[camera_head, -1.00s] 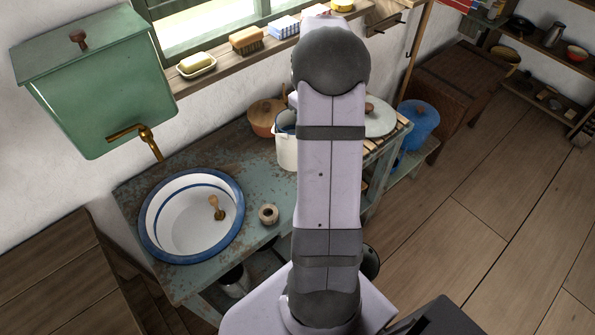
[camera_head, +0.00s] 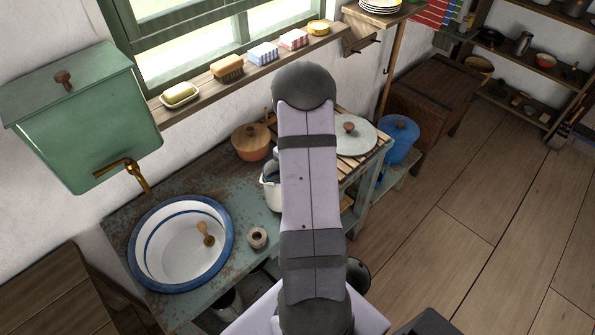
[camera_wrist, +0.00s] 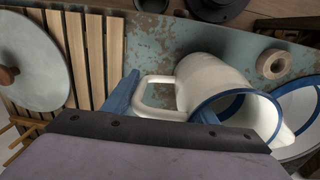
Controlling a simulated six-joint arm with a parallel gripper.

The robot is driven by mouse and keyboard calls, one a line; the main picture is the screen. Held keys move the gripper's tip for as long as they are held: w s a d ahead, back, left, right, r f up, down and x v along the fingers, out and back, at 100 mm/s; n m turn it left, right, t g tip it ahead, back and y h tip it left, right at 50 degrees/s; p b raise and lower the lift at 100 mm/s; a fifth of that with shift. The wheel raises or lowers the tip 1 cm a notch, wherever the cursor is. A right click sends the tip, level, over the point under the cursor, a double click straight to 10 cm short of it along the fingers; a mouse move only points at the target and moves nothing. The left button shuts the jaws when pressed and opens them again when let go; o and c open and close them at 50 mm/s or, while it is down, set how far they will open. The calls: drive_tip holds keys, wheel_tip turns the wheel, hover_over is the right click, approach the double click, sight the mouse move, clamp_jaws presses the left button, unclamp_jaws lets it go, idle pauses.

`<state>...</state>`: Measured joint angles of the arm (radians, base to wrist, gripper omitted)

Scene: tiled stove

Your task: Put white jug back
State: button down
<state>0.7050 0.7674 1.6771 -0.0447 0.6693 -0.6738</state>
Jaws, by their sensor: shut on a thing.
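The white jug (camera_head: 271,192) with a blue rim shows just left of my arm in the head view, partly hidden by it, over the worn blue-green bench. In the wrist view the jug (camera_wrist: 205,80) lies right of centre, its blue-rimmed mouth facing lower right and its handle toward the left. My gripper (camera_wrist: 162,104) has its blue fingers at the handle and is shut on it. The gripper is hidden behind my arm in the head view. I cannot tell whether the jug's base touches the bench.
A blue-rimmed basin (camera_head: 222,268) and a small ring-shaped thing (camera_head: 257,238) are left of the jug. An orange-brown lidded pot (camera_head: 250,148) stands behind. A slatted rack (camera_wrist: 94,60) holds a round pale lid (camera_wrist: 35,55). A blue pot (camera_head: 399,145) is further right.

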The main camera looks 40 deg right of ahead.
drive_tip(key=shift+f, duration=0.2)
drive_tip(key=shift+f, duration=0.1)
drive_tip(key=c, duration=0.7)
unclamp_jaws()
drive_tip(key=shift+c, duration=0.2)
drive_tip(key=r+b, duration=0.1)
drive_tip(key=r, duration=0.3)
drive_tip(key=r+b, duration=0.1)
drive_tip(key=r, duration=0.3)
drive_tip(key=r+b, duration=0.1)
drive_tip(key=r, duration=0.3)
drive_tip(key=shift+a+r, duration=0.1)
drive_tip(key=shift+a, duration=0.15)
